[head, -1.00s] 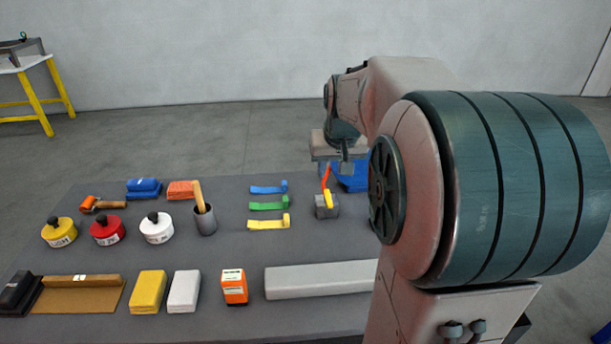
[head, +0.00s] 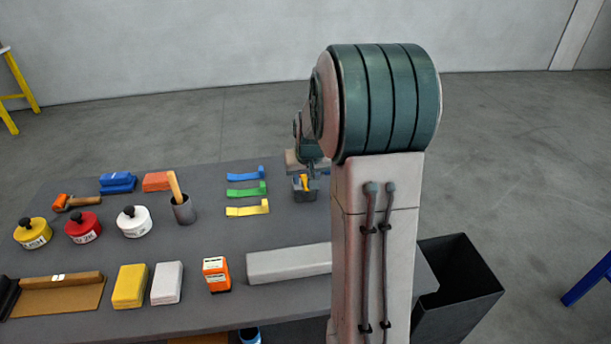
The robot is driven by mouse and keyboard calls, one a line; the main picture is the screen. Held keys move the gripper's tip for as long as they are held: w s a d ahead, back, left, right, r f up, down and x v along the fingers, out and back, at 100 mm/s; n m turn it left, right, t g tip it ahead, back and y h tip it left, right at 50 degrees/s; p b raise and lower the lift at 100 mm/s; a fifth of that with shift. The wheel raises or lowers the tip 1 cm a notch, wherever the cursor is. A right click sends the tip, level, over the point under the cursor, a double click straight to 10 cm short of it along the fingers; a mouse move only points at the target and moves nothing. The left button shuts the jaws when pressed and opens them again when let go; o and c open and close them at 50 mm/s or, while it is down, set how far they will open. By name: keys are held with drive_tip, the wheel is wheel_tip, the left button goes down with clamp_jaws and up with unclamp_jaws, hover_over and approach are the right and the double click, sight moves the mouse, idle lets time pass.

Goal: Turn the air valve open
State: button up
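The air valve (head: 304,193) looks like a small grey block with a yellow-orange part on top, near the back right of the grey table. My gripper (head: 304,177) is small and far off in the head view, pointing down directly over the valve. Its fingertips blend with the top of the valve, so I cannot tell whether they touch the handle or are open or shut. My arm hides the area just right of the valve.
Blue, green and yellow tape strips (head: 247,190) lie left of the valve. A grey cup with a wooden handle (head: 183,208) and several lidded pots (head: 133,221) stand farther left. A long grey bar (head: 288,264) lies in front. A dark bin (head: 455,285) stands right of the table.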

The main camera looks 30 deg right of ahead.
drive_tip(key=shift+f, duration=0.1)
clamp_jaws()
drive_tip(key=shift+d, duration=0.1)
drive_tip(key=n+b, duration=0.1)
drive_tip(key=d+n+y+b, duration=0.1)
drive_tip(key=n+b, duration=0.1)
drive_tip(key=shift+f+n, duration=0.15)
drive_tip(key=shift+n, duration=0.15)
drive_tip(key=n+y+b, duration=0.1)
drive_tip(key=n, duration=0.1)
drive_tip(key=d+n+y+b, duration=0.1)
drive_tip(key=n, duration=0.1)
drive_tip(key=shift+w+d+n+b, duration=0.15)
drive_tip(key=shift+n+b, duration=0.15)
drive_tip(key=shift+w+d+r+n+g+y+p, duration=0.15)
drive_tip(key=shift+w+d+n+g+y, duration=0.2)
drive_tip(key=shift+n, duration=1.3)
drive_tip(key=shift+w+d+n+g+y+p, duration=0.2)
drive_tip(key=shift+w+n+g+y, duration=0.25)
drive_tip(key=shift+n, duration=1.15)
drive_tip(key=shift+w+d+r+n+g+y+p, duration=0.1)
drive_tip(key=shift+w+d+n+g+y, duration=0.3)
drive_tip(key=shift+n, duration=1.25)
drive_tip(key=shift+s+a+g, duration=0.15)
drive_tip(key=shift+g, duration=0.15)
